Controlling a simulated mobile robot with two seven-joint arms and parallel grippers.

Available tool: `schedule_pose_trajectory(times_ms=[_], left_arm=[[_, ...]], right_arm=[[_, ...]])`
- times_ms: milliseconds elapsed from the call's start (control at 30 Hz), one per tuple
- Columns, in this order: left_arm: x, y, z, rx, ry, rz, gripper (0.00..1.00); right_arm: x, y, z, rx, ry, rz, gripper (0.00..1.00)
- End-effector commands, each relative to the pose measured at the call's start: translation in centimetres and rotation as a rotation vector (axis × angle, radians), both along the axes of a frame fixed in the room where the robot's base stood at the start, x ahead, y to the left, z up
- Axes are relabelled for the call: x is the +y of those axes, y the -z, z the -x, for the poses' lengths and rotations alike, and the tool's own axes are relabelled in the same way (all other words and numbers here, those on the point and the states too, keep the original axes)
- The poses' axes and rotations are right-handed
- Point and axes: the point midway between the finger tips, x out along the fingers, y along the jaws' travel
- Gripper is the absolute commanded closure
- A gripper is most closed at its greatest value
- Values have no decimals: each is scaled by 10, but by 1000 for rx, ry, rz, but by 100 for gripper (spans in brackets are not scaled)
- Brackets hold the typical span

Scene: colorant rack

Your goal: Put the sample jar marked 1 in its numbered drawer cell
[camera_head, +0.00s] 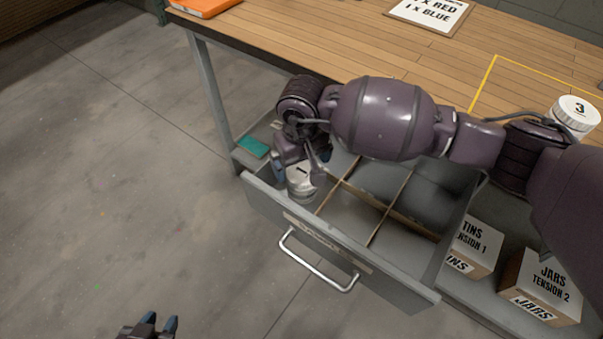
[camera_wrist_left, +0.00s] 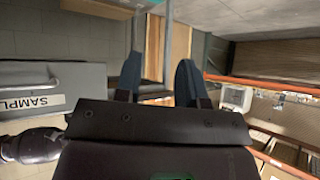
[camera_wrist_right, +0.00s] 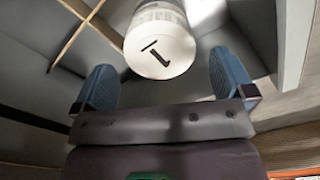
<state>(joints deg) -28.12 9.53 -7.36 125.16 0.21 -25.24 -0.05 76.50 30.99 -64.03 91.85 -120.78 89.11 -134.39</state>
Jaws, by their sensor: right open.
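The sample jar marked 1 (camera_head: 300,184) is white-lidded and stands in the front left cell of the open grey drawer (camera_head: 338,245). In the right wrist view its lid with the number 1 (camera_wrist_right: 161,47) lies just beyond the fingertips, with a gap on both sides. My right gripper (camera_head: 297,166) is open above that cell, its fingers (camera_wrist_right: 162,80) apart and empty. I cannot tell whether the jar's base rests on the cell floor. My left gripper (camera_head: 152,325) is open and empty, low in front of the drawer; its fingers also show in the left wrist view (camera_wrist_left: 158,78).
A jar marked 3 (camera_head: 575,116) stands on the wooden bench (camera_head: 350,45) at the right. Two labelled boxes, tins (camera_head: 474,247) and jars (camera_head: 541,285), sit right of the drawer. The other visible drawer cells look empty. The floor at left is clear.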

Motion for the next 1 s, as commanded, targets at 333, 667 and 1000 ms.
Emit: schedule_pose_trajectory(times_ms=[333, 667, 1000], left_arm=[[0, -8, 4, -7, -5, 2, 63], [-1, -8, 5, -8, -6, 4, 63], [-2, -10, 0, -17, -4, 5, 63]], right_arm=[[0, -53, 0, -3, 0, 1, 0], [0, -58, 1, 3, 0, 0, 0], [0, -58, 1, 2, 0, 0, 0]])
